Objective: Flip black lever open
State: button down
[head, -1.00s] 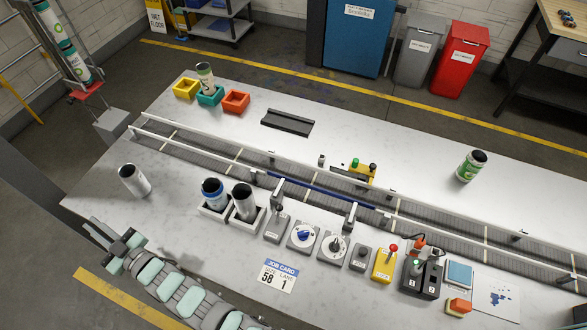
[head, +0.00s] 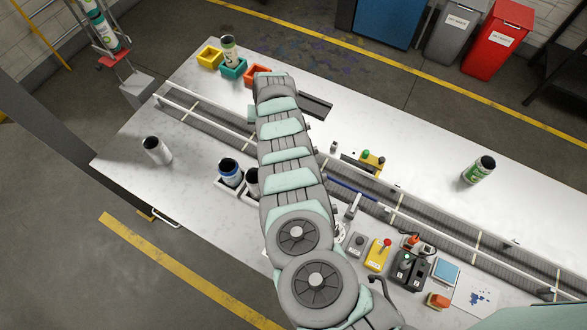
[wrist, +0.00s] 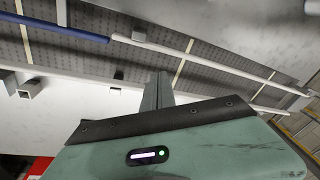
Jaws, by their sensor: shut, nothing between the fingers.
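I cannot make out a black lever for sure. A black control box (head: 411,268) with two numbered parts stands at the front right, clear of my arm. A small grey box with a dark knob (head: 357,242) stands left of it. The grey lever box and the two dial boxes along the front edge are mostly hidden behind my arm. In the wrist view my gripper (wrist: 158,88) points over the table beside the conveyor, its fingers together and empty, touching no control. In the head view it is hidden by my arm.
The conveyor (head: 440,222) with its blue rail (head: 350,188) runs along the table. A yellow box with a red lever (head: 378,254), a green can (head: 479,170), a white can (head: 156,150) and coloured trays (head: 209,58) stand around.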

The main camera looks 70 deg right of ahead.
jog(key=s+a+r+m+g+y, duration=0.1)
jog(key=s+a+r+m+y, duration=0.1)
jog(key=s, duration=0.6)
jog(key=s+a+r+m+g+y+p, duration=0.1)
jog(key=s+a+r+m+y, duration=0.1)
jog(key=s+r, duration=0.4)
jog(key=shift+s+a+r+y, duration=0.25)
jog(key=shift+s+a+y, duration=0.35)
jog(key=shift+s+y, duration=0.4)
